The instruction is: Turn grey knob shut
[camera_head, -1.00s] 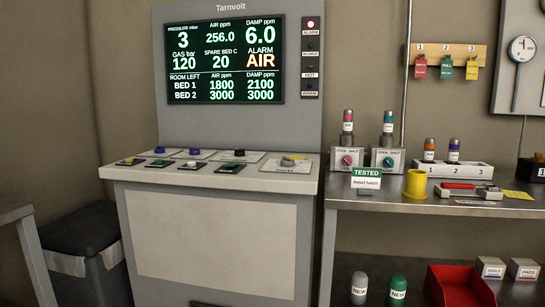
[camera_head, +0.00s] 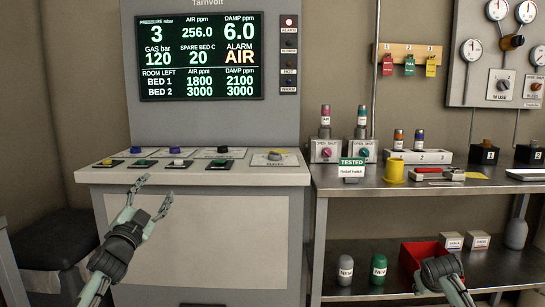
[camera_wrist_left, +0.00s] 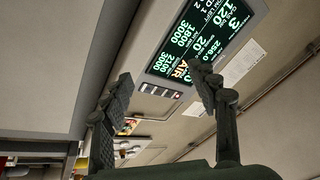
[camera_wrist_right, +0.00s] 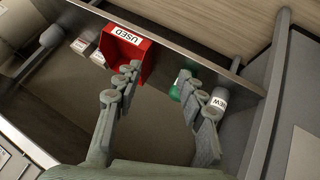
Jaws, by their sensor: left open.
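Another grey-looking knob (camera_head: 503,85) is on the wall panel above an "IN USE" label. I cannot tell how far either is turned. My left gripper (camera_head: 154,189) is open and empty in front of the console, left of and below the console knob; its spread fingers also show in the left wrist view (camera_wrist_left: 158,72). My right gripper (camera_wrist_right: 160,85) is open and empty in the right wrist view, near the lower shelf; its fingers are not clear in the head view.
The console (camera_head: 200,177) carries several coloured buttons under a lit screen (camera_head: 200,57) reading ALARM AIR. Right of it, a metal bench (camera_head: 400,182) holds two OPEN/SHUT boxes, a TESTED sign (camera_head: 352,166) and a yellow cup (camera_head: 394,171). A red bin (camera_head: 411,255) is on the lower shelf.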

